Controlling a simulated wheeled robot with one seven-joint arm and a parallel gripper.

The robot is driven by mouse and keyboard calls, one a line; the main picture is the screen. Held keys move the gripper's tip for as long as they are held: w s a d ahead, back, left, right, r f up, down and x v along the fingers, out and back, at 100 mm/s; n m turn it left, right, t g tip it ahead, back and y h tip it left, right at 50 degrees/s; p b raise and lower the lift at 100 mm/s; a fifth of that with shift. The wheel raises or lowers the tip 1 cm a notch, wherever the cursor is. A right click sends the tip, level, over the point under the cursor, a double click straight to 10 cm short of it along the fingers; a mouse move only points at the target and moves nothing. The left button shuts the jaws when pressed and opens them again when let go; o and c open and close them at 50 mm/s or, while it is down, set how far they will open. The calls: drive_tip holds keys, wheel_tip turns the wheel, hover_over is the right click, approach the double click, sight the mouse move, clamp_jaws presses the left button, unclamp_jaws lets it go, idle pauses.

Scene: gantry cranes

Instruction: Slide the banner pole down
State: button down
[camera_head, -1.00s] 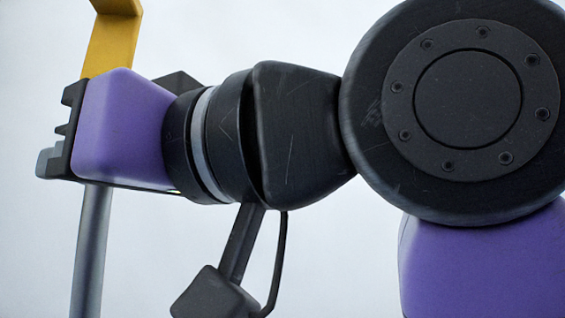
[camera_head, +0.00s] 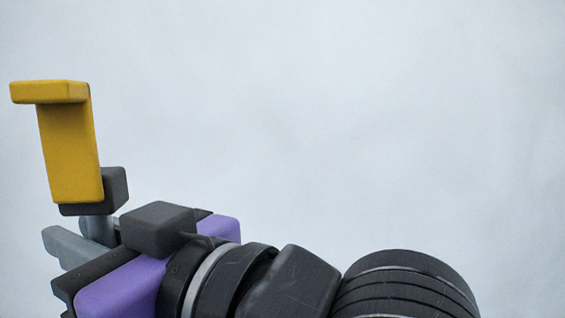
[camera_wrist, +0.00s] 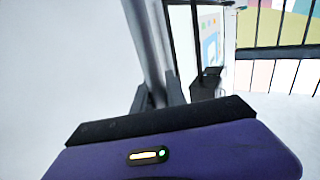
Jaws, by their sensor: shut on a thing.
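The banner pole is a smooth grey cylinder; a short piece of it (camera_head: 98,229) shows at the lower left of the head view. A yellow angled piece (camera_head: 70,150) with a dark block (camera_head: 100,190) at its foot stands directly above it, slightly tilted. In the wrist view the grey pole (camera_wrist: 150,45) runs from the top edge down to the fingers. My gripper (camera_head: 82,238) is shut on the pole just below the dark block. Its dark fingers also show in the wrist view (camera_wrist: 158,97), one on each side of the pole. The pole's lower part is hidden.
In the wrist view a pale panel with coloured patches (camera_wrist: 210,40) stands behind, right of the pole. A dark box-like object (camera_wrist: 205,82) stands near it. A coloured wall with dark bars (camera_wrist: 275,30) fills the upper right. The head view is otherwise plain pale background.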

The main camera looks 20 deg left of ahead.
wheel_tip(320, 180, down, 10)
drive_tip(key=b, duration=0.4)
drive_tip(key=c, duration=1.3)
unclamp_jaws()
drive_tip(key=shift+c, duration=0.2)
drive_tip(key=d, duration=0.7)
drive_tip(key=shift+s+d+p, duration=0.15)
drive_tip(key=shift+d+p, duration=0.25)
drive_tip(key=shift+p, duration=0.05)
drive_tip(key=shift+c, duration=0.2)
